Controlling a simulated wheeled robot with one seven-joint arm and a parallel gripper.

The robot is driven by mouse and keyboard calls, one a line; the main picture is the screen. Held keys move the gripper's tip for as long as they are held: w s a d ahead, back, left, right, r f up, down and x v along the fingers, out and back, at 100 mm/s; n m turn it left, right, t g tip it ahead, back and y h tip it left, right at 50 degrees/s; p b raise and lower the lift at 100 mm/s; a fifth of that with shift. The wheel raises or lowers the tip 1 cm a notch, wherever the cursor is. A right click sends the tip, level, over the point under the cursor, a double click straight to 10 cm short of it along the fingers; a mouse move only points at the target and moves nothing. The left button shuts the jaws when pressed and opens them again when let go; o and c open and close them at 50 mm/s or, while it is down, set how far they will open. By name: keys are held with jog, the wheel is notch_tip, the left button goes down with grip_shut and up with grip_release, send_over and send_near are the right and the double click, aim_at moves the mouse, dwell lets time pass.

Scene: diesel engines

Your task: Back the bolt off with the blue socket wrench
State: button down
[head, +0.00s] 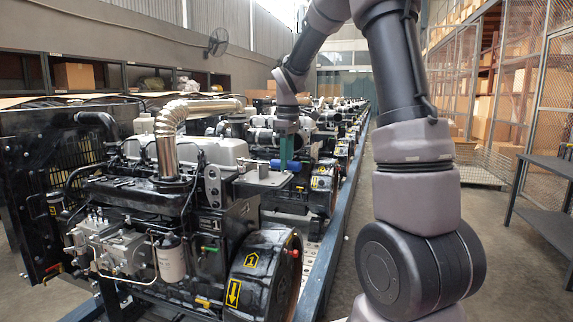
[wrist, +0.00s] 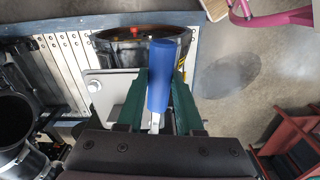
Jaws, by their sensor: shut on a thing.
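My gripper (head: 286,158) has green fingers and is at the right side of the nearest engine, over a grey metal plate (head: 262,181). It is shut on the blue socket wrench (head: 293,166). In the wrist view the wrench's blue handle (wrist: 160,75) points away from the palm between the green fingers (wrist: 155,100), with a short metal shank near the palm. The plate (wrist: 107,92) shows to the left of the fingers, with a small round fitting on it.
The nearest engine (head: 150,190) has a large shiny exhaust pipe (head: 167,130) standing up on top. More engines line the blue-edged conveyor behind it. A dark metal table (head: 548,190) stands far right. The aisle floor (head: 500,265) between is clear.

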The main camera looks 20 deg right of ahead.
jog(key=shift+r, duration=3.2)
